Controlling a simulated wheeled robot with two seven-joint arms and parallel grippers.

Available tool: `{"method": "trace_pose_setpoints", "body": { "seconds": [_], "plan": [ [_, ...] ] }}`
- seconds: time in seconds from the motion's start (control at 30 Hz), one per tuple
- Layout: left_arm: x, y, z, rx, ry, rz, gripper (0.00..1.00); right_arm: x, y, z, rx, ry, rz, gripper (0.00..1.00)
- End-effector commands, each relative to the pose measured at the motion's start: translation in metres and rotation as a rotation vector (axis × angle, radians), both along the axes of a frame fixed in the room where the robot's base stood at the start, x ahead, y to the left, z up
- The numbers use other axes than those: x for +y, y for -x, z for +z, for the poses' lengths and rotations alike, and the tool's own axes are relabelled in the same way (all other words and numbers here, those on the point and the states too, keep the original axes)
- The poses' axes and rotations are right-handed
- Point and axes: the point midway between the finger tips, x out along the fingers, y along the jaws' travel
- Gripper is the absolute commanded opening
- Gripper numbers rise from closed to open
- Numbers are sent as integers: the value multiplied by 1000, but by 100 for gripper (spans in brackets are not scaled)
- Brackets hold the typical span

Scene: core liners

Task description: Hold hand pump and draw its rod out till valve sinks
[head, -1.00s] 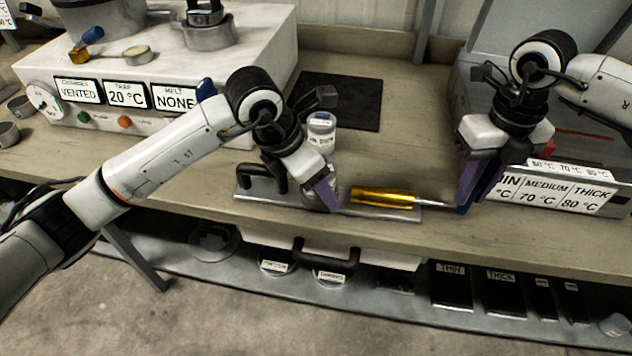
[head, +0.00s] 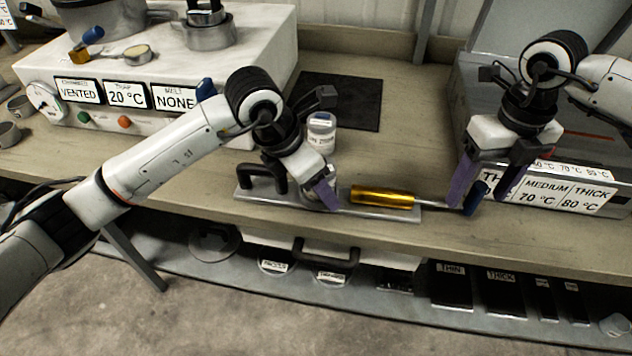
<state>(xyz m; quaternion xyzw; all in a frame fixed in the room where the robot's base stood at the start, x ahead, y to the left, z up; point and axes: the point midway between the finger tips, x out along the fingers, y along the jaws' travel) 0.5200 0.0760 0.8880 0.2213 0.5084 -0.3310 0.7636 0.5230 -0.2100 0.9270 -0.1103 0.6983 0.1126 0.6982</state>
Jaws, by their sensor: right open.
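The hand pump has a golden barrel (head: 382,196) lying along a grey metal plate (head: 345,209) near the bench's front edge. Its thin rod (head: 438,204) sticks out to the right and ends in a blue handle (head: 476,197). My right gripper (head: 482,203) is open, with its purple fingers apart on either side of the handle. My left gripper (head: 325,197) is at the pump's left end, over a grey part there. Its fingers overlap in the view, so its grip is hidden. I cannot make out the valve.
A labelled jar (head: 321,133) stands just behind my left gripper. A black handle (head: 262,172) rises from the plate's left end. A rack with temperature labels (head: 570,192) stands close at right. A dark mat (head: 340,100) lies behind, with bare bench right of it.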

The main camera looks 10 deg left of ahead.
Motion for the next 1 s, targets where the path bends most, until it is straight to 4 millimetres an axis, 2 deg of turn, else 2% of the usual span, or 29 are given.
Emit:
{"method": "trace_pose_setpoints", "body": {
  "seconds": [0.03, 1.0],
  "plan": [
    [2, 3, -6, 13, -11, -4, 11, 1, 0, 3, -2, -2, 1, 65],
    [2, 3, -6, 14, -10, -2, 11, 1, 0, 81, -3, -2, 1, 65]
  ]
}}
